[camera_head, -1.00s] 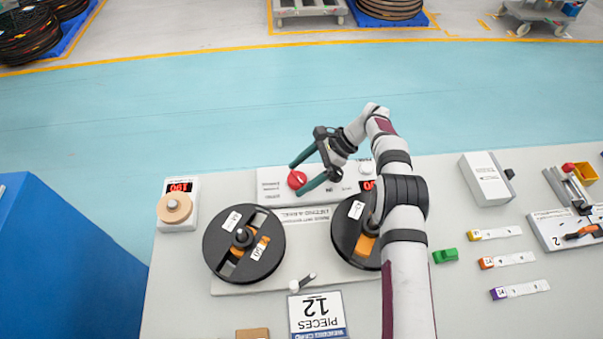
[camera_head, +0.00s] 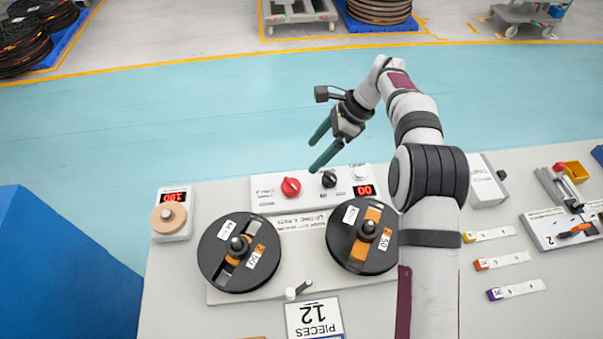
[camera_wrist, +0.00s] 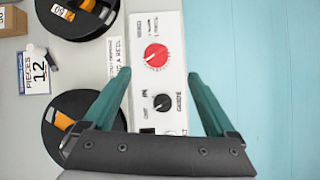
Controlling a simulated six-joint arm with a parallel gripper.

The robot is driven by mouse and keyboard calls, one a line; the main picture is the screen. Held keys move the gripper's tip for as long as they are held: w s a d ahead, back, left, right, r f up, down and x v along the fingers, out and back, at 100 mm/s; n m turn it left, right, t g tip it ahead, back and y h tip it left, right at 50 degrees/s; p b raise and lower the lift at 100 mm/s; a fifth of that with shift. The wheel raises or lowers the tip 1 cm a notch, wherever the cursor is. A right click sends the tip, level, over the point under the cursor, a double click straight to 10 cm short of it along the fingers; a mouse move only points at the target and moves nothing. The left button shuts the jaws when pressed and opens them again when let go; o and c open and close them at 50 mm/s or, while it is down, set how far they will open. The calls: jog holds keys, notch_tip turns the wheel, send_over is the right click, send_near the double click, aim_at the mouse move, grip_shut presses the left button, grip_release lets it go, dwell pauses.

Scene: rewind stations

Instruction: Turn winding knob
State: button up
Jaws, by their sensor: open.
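The control panel (camera_head: 270,190) carries a red knob (camera_head: 291,187) and a black knob (camera_head: 329,179) to its right. The labels are too small to tell which one is the winding knob. Both knobs also show in the wrist view, red (camera_wrist: 155,55) and black (camera_wrist: 162,102). My gripper (camera_head: 313,158) is open and empty, raised above the panel near the black knob. In the wrist view its green fingers (camera_wrist: 159,73) spread to either side of the panel, with both knobs between them and not touched.
Two black reels, left (camera_head: 215,265) and right (camera_head: 345,245), sit in front of the panel. A white crank handle (camera_head: 298,290) lies between them, near a "12 PIECES" card (camera_head: 314,318). A white counter box with a tan wheel (camera_head: 169,216) stands at left.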

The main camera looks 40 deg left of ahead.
aim_at(292, 183)
notch_tip(292, 183, up, 4)
jog(key=s+d+m+t, duration=0.2)
jog(key=m, duration=0.1)
jog(key=x, duration=1.5)
jog(key=shift+d+f, duration=0.1)
jog(key=shift+f, duration=0.3)
jog(key=c, duration=1.4)
